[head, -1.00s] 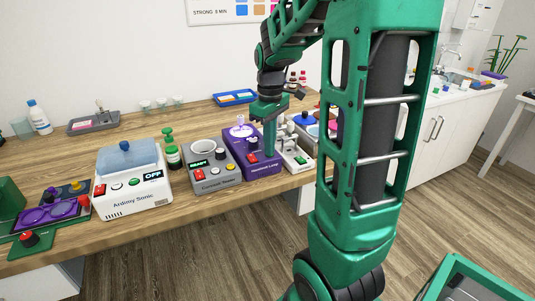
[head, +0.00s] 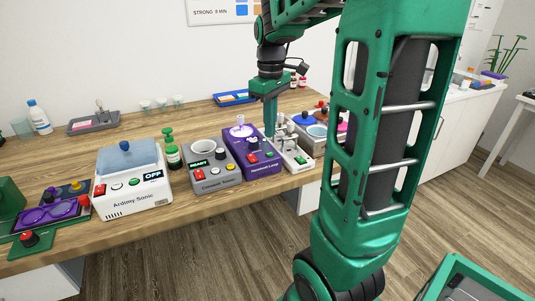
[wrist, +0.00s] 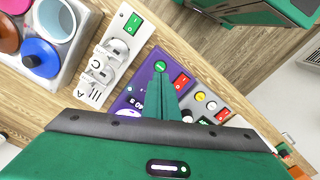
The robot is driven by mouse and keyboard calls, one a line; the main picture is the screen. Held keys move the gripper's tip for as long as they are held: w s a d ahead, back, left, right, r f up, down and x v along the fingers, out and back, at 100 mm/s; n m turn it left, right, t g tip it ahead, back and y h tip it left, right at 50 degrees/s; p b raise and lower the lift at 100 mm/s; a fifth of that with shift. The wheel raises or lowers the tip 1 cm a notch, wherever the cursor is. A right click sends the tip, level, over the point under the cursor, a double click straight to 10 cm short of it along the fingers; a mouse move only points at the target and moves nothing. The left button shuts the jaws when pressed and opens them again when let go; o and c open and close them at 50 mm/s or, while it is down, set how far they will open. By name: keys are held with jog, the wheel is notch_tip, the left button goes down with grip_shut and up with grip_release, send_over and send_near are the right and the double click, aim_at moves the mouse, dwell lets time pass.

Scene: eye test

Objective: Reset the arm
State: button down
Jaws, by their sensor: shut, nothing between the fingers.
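My gripper (head: 270,135) points down over the right side of the bench in the head view. Its fingers are together and hold nothing. They are near the gap between the purple device (head: 236,150) and the white device with a green switch (head: 299,160). In the wrist view my gripper (wrist: 162,80) shows as a narrow closed pair over the purple device (wrist: 137,88), whose display is partly hidden. Contact with the device cannot be told. My green arm stands bent across the right of the head view.
A grey container with lidded pots (wrist: 12,68) stands beyond the white switch device. A blue tray (head: 236,103) lies behind. Open floor is in front.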

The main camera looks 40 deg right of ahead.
jog(key=shift+r, duration=0.95)
jog(key=s+a+f+m, duration=0.2)
jog(key=s+f+m, duration=0.1)
jog(key=s, duration=0.4)
jog(key=s+a+f+m, duration=0.2)
jog(key=s+m, duration=0.1)
jog(key=s, duration=0.4)
jog(key=s+a+f+m, duration=0.2)
jog(key=s+f+m, duration=0.1)
jog(key=s, duration=0.4)
jog(key=shift+a+f, duration=0.35)
jog(key=shift+s, duration=0.1)
jog(key=shift+w+f, duration=0.25)
jog(key=shift+w, duration=0.35)
dwell(3.9)
